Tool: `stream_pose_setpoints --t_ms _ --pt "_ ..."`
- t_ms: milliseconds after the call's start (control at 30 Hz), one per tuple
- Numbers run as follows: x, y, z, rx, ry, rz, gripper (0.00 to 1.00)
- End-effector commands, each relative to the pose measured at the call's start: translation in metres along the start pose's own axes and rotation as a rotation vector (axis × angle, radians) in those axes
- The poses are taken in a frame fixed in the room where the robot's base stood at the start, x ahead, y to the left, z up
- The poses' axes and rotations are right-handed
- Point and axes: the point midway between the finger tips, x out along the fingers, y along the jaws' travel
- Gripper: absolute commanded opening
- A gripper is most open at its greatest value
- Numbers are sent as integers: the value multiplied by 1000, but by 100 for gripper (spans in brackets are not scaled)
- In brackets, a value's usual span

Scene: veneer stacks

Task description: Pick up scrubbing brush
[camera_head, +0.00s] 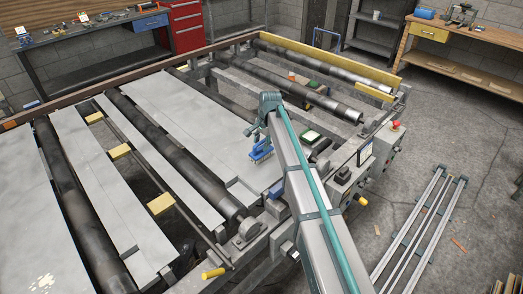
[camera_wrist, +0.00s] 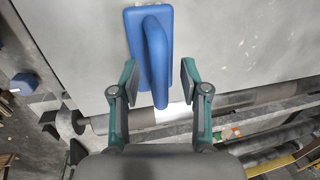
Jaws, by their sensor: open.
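The scrubbing brush (camera_wrist: 154,50) is blue, with a flat base and a raised loop handle. It lies on a grey panel (camera_wrist: 215,45) near the top centre of the wrist view. My gripper (camera_wrist: 160,80) is open, with its two dark pads on either side of the handle's lower part. I cannot tell whether the pads touch the handle or how high they are above the panel. In the head view the brush (camera_head: 262,151) sits on the grey slab, just below my gripper (camera_head: 259,133) at the end of the arm.
The frame holds several dark rollers (camera_head: 160,150) and grey panels, with gaps between them. Yellow blocks (camera_head: 161,204) sit along a rail. A control box with a red button (camera_head: 395,126) stands right of the arm. A workbench (camera_head: 95,55) and a red cabinet (camera_head: 186,25) stand at the back.

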Motion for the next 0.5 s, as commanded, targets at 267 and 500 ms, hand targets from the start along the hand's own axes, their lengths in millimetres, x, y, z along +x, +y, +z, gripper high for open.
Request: stream_pose_setpoints --t_ms 267,500 --pt "3 0 0 -1 1 -1 44" --pt "3 0 0 -1 1 -1 4"
